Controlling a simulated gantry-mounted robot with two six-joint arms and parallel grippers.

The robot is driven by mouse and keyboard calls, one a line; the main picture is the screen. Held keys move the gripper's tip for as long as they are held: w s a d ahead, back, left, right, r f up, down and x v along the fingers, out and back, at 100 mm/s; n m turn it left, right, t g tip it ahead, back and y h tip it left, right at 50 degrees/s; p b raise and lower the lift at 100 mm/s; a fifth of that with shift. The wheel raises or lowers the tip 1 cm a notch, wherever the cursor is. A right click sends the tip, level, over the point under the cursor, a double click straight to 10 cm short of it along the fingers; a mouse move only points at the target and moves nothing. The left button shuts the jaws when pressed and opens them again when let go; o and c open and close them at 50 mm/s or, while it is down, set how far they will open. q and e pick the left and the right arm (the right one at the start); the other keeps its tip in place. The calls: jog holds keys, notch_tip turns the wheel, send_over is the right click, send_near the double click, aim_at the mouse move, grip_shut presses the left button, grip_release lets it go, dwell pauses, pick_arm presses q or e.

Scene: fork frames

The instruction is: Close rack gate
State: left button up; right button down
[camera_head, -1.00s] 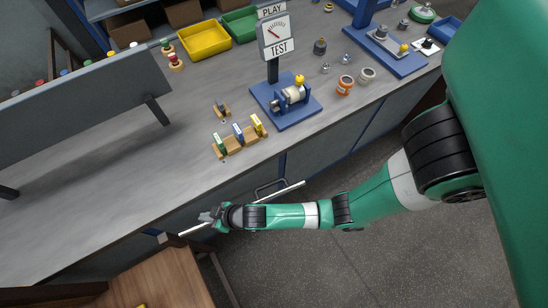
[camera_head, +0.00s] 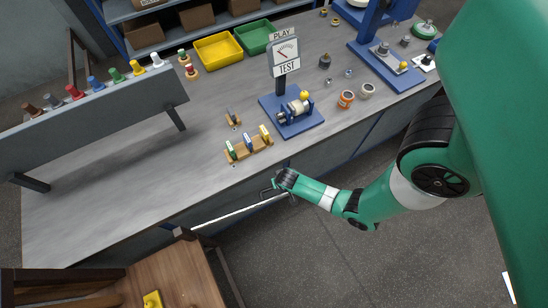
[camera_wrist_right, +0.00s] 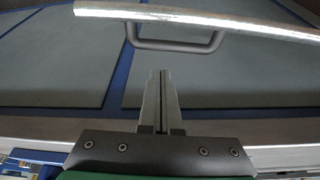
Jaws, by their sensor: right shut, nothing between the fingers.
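My right gripper (camera_head: 279,184) is in front of the workbench, near the right end of a long pale bar (camera_head: 235,213) that runs along the bench front. In the wrist view its fingers (camera_wrist_right: 160,78) are shut and empty. The pale bar (camera_wrist_right: 200,15) crosses above the fingertips there, apart from them, with a dark drawer-type handle (camera_wrist_right: 172,46) close to it on the cabinet front. A small wooden rack (camera_head: 249,150) with coloured upright pieces stands on the bench top. I cannot tell which part is the rack gate. My left gripper is not in view.
A blue test stand (camera_head: 291,116) with a gauge sign is on the bench. A grey slanted panel (camera_head: 95,115) with coloured knobs stands at left. A wooden surface (camera_head: 165,275) is at lower left. The floor (camera_head: 350,270) is open.

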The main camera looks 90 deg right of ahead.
pick_arm(q)
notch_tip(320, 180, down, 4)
jog(key=b, duration=0.3)
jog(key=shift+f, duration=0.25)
pick_arm(e)
jog(key=x, duration=0.6)
jog(key=shift+f, duration=0.25)
jog(key=shift+d, duration=0.1)
